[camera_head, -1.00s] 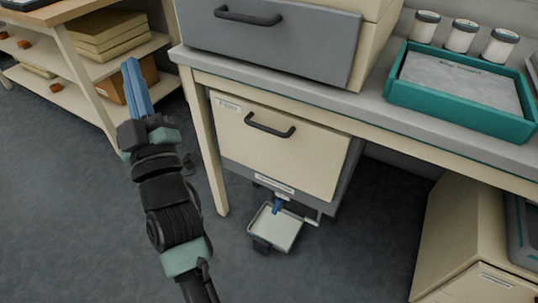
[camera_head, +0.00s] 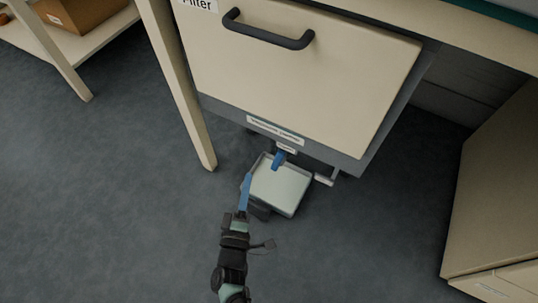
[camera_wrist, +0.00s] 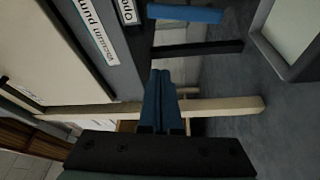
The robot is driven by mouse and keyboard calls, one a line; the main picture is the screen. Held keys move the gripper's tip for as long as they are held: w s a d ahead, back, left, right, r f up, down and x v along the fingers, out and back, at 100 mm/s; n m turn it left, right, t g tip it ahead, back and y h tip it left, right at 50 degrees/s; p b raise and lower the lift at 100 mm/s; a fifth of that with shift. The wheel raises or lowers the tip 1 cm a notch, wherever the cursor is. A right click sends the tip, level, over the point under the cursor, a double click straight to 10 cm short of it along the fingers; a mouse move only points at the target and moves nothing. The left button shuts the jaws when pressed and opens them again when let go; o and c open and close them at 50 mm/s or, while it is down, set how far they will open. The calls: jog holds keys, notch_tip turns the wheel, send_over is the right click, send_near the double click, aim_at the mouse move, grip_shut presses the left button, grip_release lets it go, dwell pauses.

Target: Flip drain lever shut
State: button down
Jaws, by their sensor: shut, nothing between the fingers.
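The drain lever (camera_head: 279,158) is a small blue bar below the front of the beige cabinet (camera_head: 300,75), over the pale tray (camera_head: 280,188). In the head view it points down towards the tray. It also shows in the wrist view as a blue bar (camera_wrist: 185,14) at the top, beside a small, cut-off label (camera_wrist: 128,11). My gripper (camera_head: 246,177) has blue fingers, closed together and empty, at the tray's left rim, left of the lever and apart from it. The fingertips also show in the wrist view (camera_wrist: 161,73).
A table leg (camera_head: 180,90) stands left of the cabinet. A dark bar (camera_wrist: 197,48) lies between the lever and my fingers in the wrist view. A beige cabinet (camera_head: 495,190) stands at the right. The floor (camera_head: 110,210) at the left is clear.

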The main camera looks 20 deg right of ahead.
aim_at(281, 156)
jog(key=shift+s+d+f, duration=0.2)
jog(key=shift+s+f, duration=0.05)
jog(key=shift+f, duration=0.25)
jog(key=shift+w+d+b, duration=0.9)
jog(key=shift+d+b, duration=0.4)
jog(key=shift+w+d+b, duration=0.85)
jog(key=shift+d+b, duration=0.45)
jog(key=shift+b, duration=0.05)
jog(key=shift+w+d+b, duration=0.9)
jog(key=shift+d+b, duration=0.4)
jog(key=shift+s+r+p, duration=0.1)
jog(key=shift+s+p, duration=0.05)
jog(key=shift+p, duration=0.45)
